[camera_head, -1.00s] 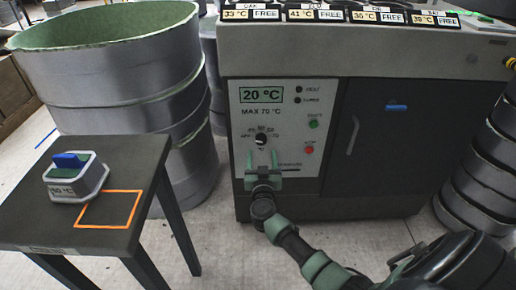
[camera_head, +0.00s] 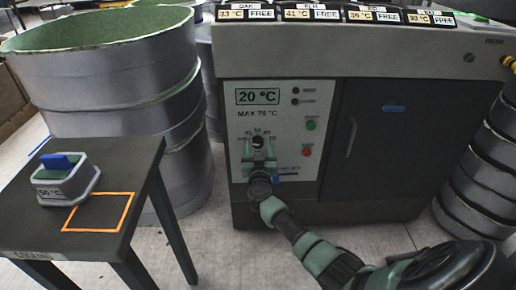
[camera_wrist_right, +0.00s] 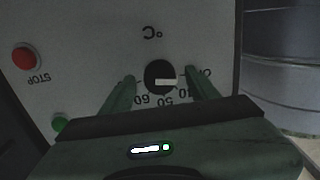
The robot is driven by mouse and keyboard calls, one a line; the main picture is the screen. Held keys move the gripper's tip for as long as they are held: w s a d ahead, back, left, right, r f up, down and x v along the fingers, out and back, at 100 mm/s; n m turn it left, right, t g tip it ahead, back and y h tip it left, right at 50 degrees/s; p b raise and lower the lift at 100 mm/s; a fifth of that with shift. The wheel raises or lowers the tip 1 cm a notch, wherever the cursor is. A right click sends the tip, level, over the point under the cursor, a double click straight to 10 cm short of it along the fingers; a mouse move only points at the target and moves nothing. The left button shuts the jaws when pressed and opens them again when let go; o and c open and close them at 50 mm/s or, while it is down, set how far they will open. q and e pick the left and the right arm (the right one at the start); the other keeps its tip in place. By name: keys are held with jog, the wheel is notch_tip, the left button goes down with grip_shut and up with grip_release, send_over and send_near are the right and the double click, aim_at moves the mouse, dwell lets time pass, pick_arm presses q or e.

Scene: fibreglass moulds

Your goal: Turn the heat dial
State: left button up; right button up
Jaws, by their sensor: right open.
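The heat dial (camera_head: 258,142) is a small black knob with a white pointer on the white control panel of the grey cabinet. The dial also shows in the right wrist view (camera_wrist_right: 160,77), ringed by numbers, with its white mark pointing sideways. My right gripper (camera_head: 260,160) is at the panel, just below and around the dial. In the right wrist view its two green fingers (camera_wrist_right: 158,85) stand open on either side of the dial, with gaps between them and the knob. My left gripper is not in view.
The panel has a display (camera_head: 258,96) reading 20 °C, a green button (camera_head: 311,125) and a red button (camera_head: 306,150). A dark table (camera_head: 60,238) at left carries a grey block (camera_head: 66,185) with a blue top. A large grey drum (camera_head: 110,75) stands behind it.

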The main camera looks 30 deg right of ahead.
grip_shut()
jog(key=m+p, duration=0.2)
jog(key=m, duration=0.7)
jog(key=shift+m, duration=0.4)
jog(key=m, duration=0.2)
jog(key=shift+f+m, duration=0.1)
jog(key=shift+m, duration=1.2)
jog(key=shift+m+b, duration=0.3)
jog(key=shift+m, duration=0.3)
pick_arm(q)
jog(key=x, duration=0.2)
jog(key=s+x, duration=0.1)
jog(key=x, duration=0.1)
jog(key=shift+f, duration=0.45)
pick_arm(e)
jog(key=shift+m, duration=0.3)
